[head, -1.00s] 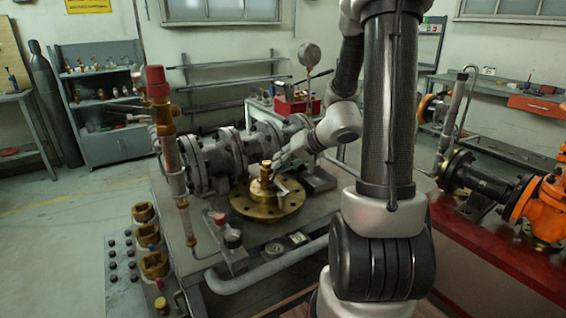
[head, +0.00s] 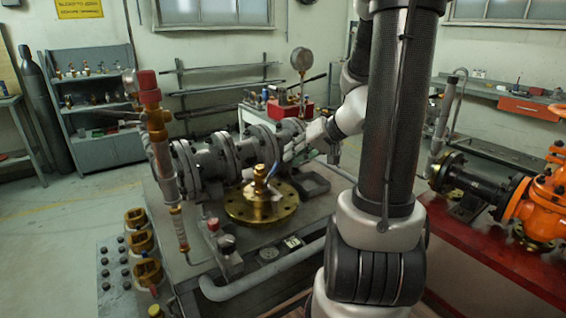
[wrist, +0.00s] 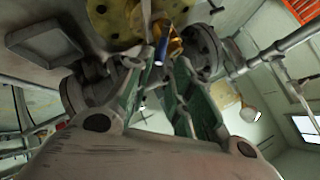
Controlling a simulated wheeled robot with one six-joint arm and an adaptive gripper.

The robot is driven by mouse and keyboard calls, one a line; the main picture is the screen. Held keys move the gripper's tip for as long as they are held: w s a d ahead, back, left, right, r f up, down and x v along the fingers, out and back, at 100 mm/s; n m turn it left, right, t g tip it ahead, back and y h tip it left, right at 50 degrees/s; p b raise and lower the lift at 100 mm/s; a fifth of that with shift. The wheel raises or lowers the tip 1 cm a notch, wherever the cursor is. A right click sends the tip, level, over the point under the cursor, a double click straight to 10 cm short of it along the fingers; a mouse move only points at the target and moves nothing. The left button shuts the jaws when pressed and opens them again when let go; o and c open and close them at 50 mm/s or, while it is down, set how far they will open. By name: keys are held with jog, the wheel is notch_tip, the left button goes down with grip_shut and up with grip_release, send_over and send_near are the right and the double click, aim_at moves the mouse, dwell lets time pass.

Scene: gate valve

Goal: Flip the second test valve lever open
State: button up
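A small brass valve (head: 260,185) stands on a round brass flange (head: 240,207) on the grey bench. Its blue lever (head: 271,172) is tilted, rising up and to the right from the valve. In the wrist view the brass valve (wrist: 172,42) and blue lever (wrist: 161,50) show at the top, just beyond the fingertips. My gripper (head: 290,152) is behind and to the right of the valve in the head view, near the grey flanged pipe. In the wrist view my gripper (wrist: 158,63) has its green-padded fingers apart, with nothing held between them.
The grey flanged pipe (head: 215,163) runs behind the brass flange. A red-capped upright pipe (head: 150,90) stands left of it. A pressure gauge (head: 302,59) rises behind my gripper. Several brass fittings (head: 140,243) sit at the front left. An orange valve (head: 545,210) stands at right.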

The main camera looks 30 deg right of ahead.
jog(key=shift+v, duration=1.6)
